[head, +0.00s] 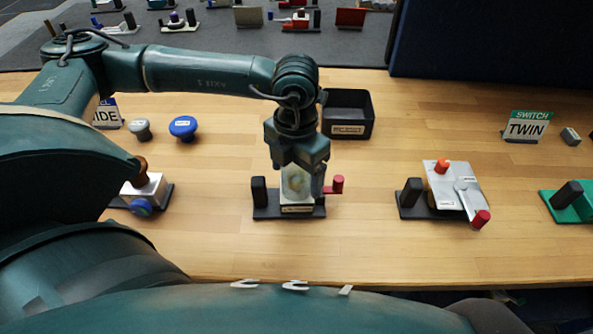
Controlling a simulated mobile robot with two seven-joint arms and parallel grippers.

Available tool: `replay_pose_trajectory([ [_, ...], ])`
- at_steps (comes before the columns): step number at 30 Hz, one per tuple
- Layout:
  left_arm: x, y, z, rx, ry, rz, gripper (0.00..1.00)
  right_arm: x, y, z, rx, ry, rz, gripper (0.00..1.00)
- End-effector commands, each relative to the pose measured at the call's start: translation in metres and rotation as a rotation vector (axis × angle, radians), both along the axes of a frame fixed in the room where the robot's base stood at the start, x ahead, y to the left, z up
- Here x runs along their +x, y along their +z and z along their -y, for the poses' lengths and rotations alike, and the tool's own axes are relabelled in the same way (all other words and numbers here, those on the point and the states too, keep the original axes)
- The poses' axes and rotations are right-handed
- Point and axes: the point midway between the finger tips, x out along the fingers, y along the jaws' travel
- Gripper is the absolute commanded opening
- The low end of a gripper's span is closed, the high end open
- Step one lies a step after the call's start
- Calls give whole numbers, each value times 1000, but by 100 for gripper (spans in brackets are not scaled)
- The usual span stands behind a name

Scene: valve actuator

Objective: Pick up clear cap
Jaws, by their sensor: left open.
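The clear cap (296,186) is a see-through cover standing upright on the middle fixture, with something pale yellowish inside it. The fixture's dark base (265,213) carries a black post (258,190) on its left and a red knob (338,184) on its right. My left gripper (298,174) points straight down over the cap, with its open fingers at the cap's left and right sides. I cannot tell whether the fingers touch it. The gripper hides the top of the cap. My right gripper is not in view.
A black bin (348,116) stands behind the gripper. A fixture with a metal plate (456,188) is to the right, and a blue-knobbed one (148,190) to the left. Blue (183,127) and grey (141,130) knobs lie at back left. The wooden table's (380,250) front is clear.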

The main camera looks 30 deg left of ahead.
Motion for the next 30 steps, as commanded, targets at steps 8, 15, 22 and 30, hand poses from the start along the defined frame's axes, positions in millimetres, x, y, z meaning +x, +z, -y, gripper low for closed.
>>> replay_pose_trajectory([
  [8,0,-14,0,0,-1,1,79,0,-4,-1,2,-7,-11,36],
  [15,0,-14,0,0,-1,1,68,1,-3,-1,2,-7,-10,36],
  [22,0,-14,0,0,-1,1,49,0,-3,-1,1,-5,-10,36],
  [30,0,-13,0,0,-1,1,32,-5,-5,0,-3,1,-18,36],
])
